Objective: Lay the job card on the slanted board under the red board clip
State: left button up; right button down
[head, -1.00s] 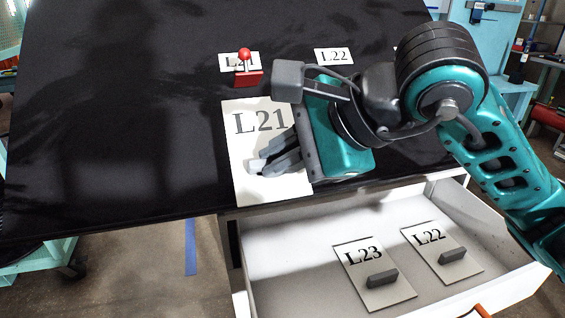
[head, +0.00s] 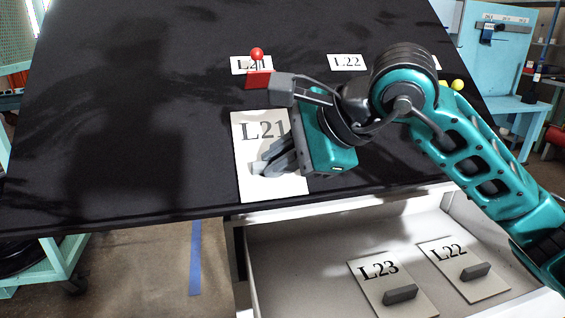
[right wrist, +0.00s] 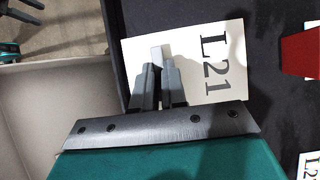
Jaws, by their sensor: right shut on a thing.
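The job card (head: 245,160), white and marked L21, is flat over the lower part of the dark slanted board (head: 120,120). It also shows in the right wrist view (right wrist: 215,30). I cannot tell whether it touches the board all over. My right gripper (head: 268,165) is shut on the card's grey grip tab (right wrist: 156,55), and arm and fingers hide the card's right side. The red board clip (head: 258,79), with a red ball on top, stands just above the card's upper edge. A gap shows between them in both views. My left gripper is not in view.
An L21 label (head: 239,65) lies behind the clip and an L22 label (head: 347,62) to its right. Below the board, an open white drawer (head: 310,255) holds an L23 card (head: 372,268) and an L22 card (head: 447,249). The board's left half is clear.

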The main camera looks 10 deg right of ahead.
jog(key=shift+w+f, duration=0.15)
jog(key=shift+f, duration=0.05)
jog(key=c, duration=1.1)
grip_release()
jog(key=v, duration=1.3)
jog(key=shift+p, duration=0.35)
